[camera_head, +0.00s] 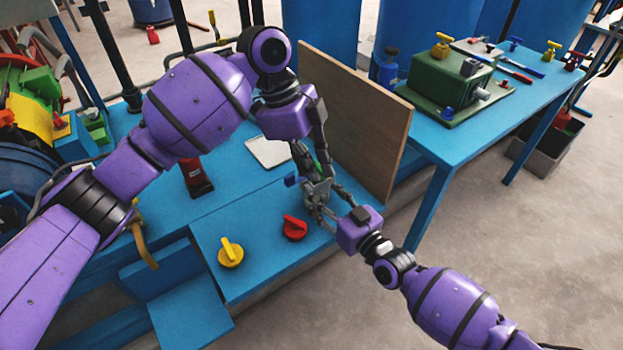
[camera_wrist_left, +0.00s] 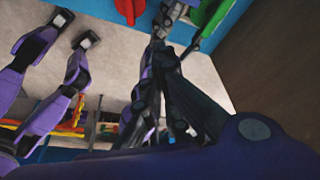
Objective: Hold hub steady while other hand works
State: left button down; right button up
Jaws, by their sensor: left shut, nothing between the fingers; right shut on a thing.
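A grey metal part, seemingly the hub (camera_head: 317,190), stands near the right edge of the blue bench, by the foot of a brown board. Green and blue bits show beside it. My left gripper (camera_head: 315,172) comes down from above with its fingers shut and empty, close against the hub; whether it touches is unclear. My right gripper (camera_head: 329,205) reaches in from the lower right and is shut on the hub. The fingers hide much of the hub. In the left wrist view, dark fingers (camera_wrist_left: 175,95) fill the middle and the contact is hard to make out.
The upright brown board (camera_head: 350,125) stands close behind the grippers. A red knob (camera_head: 294,228) and a yellow knob (camera_head: 231,252) sit on the blue bench (camera_head: 262,270). A white plate (camera_head: 269,152) lies behind. A green box (camera_head: 445,84) stands on the right table.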

jog(key=shift+f, duration=0.15)
pick_arm(q)
jog(key=v, duration=0.3)
jog(key=w+v, duration=0.1)
jog(key=v, duration=0.1)
jog(key=shift+d+r, duration=0.2)
pick_arm(e)
jog(key=o, duration=1.6)
